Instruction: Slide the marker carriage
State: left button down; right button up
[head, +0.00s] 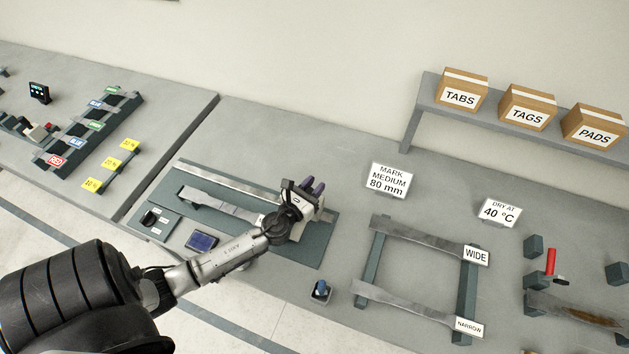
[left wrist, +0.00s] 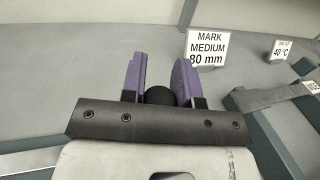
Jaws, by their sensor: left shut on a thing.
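My left gripper (head: 312,188) is at the right end of the marking fixture, with its purple fingers over the pale rail (head: 235,178). In the left wrist view the fingers (left wrist: 160,80) are shut on a round black knob (left wrist: 160,96), seemingly the marker carriage's. The rest of the carriage is hidden behind the gripper. A grey dog-bone specimen (head: 213,203) lies along the dark green fixture plate (head: 318,245), its right end partly covered by my gripper. A card (head: 388,180) reads "MARK MEDIUM 80 mm"; it also shows in the left wrist view (left wrist: 207,47). My right gripper is not in view.
A rack (head: 373,260) holding specimens labelled WIDE and NARROW stands to the right. A small blue-topped object (head: 321,290) sits in front of the fixture. A dark blue panel (head: 202,241) lies front left. A shelf (head: 425,100) with boxes stands behind.

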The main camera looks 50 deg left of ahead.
pick_arm(q)
jog(key=shift+w+d, duration=0.15)
jog(key=shift+d, duration=0.1)
jog(key=c, duration=0.9)
grip_release()
jog(key=shift+o, duration=0.2)
jog(key=shift+s+f, duration=0.1)
jog(key=shift+s, duration=0.15)
jog(key=b+v, duration=0.2)
jog(key=v, duration=1.1)
jog(key=shift+s+b, duration=0.15)
jog(key=shift+b, duration=0.2)
